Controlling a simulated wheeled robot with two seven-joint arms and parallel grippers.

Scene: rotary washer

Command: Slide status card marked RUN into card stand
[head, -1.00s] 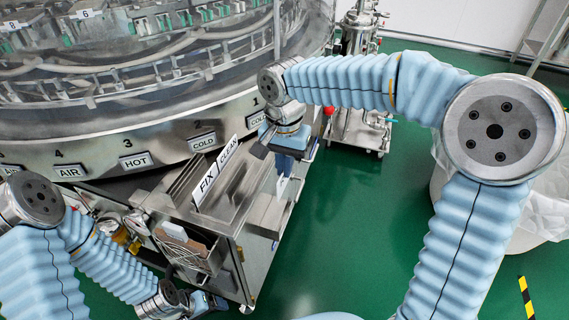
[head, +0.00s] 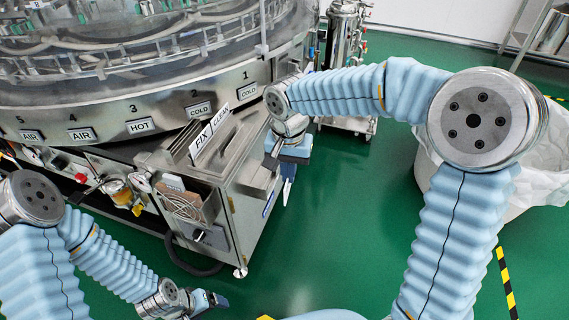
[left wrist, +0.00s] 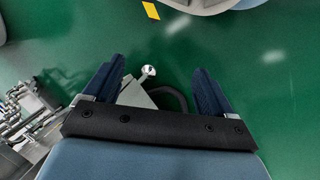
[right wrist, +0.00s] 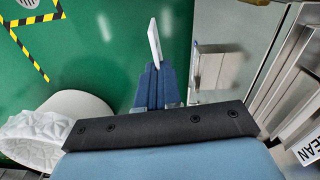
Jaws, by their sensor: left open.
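My right gripper (head: 288,172) is beside the right edge of the steel counter, fingers pointing down. In the right wrist view its fingers (right wrist: 158,82) are closed together on a thin white card (right wrist: 154,40), seen nearly edge-on; no lettering shows on it. Signs reading FIX (head: 203,138) and CLEAN (head: 221,121) stand upright in a row on the counter, to the left of this gripper; the holder under them is hard to make out. My left gripper (head: 215,300) is low at the front, apart from the counter. Its fingers (left wrist: 155,88) are open with nothing held between them.
The rotary washer (head: 140,100) with numbered labels fills the back left. A steel cabinet (head: 235,225) stands under the counter. A lined white bin (head: 530,180) is at the right. Green floor (head: 350,220) is clear between cabinet and bin.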

